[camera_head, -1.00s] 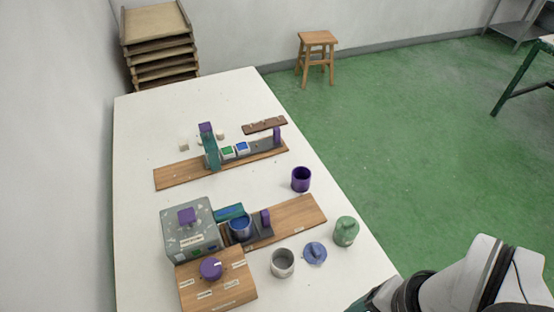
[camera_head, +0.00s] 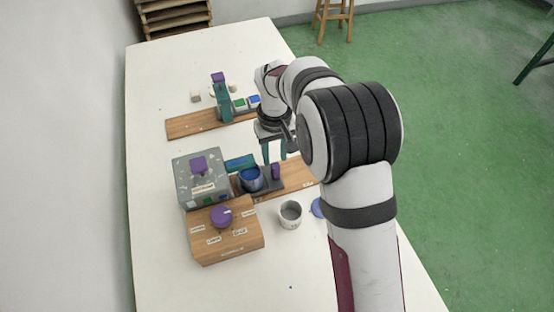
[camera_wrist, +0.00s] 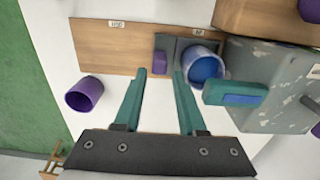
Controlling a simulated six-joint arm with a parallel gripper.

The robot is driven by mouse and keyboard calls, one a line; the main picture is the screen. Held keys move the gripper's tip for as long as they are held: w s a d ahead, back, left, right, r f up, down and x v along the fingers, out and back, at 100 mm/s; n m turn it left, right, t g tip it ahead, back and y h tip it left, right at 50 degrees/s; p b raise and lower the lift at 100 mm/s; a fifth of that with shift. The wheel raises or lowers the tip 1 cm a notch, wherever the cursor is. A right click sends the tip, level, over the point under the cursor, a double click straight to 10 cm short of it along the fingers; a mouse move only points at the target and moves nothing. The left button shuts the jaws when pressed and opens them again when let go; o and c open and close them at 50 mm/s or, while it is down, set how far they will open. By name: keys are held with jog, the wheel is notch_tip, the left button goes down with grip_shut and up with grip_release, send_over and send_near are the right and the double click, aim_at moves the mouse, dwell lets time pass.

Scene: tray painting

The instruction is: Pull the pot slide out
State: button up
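The pot slide (camera_head: 268,187) is a dark grey plate on a wooden board, with an upright purple handle (camera_head: 276,171) at its right end. A blue-filled pot (camera_head: 251,179) sits on it, beside the grey speckled box. In the wrist view the purple handle (camera_wrist: 160,62) lies just beyond my fingertips, with the pot (camera_wrist: 203,66) to its right. My gripper (camera_head: 276,150) is above and close to the handle. In the wrist view its two teal fingers (camera_wrist: 159,74) are apart with nothing between them. The gap in height to the handle is hard to judge.
A grey box with a purple knob (camera_head: 199,165) and a teal block (camera_head: 239,162) adjoin the slide. A wooden dial box (camera_head: 226,235) and a grey cup (camera_head: 290,214) stand nearer. A purple cup (camera_wrist: 84,94) stands left in the wrist view. The board's left part is clear.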

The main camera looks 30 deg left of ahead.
aim_at(275, 165)
notch_tip(275, 165, down, 5)
dwell(0.3)
grip_shut()
jog(key=shift+r, duration=0.1)
dwell(1.2)
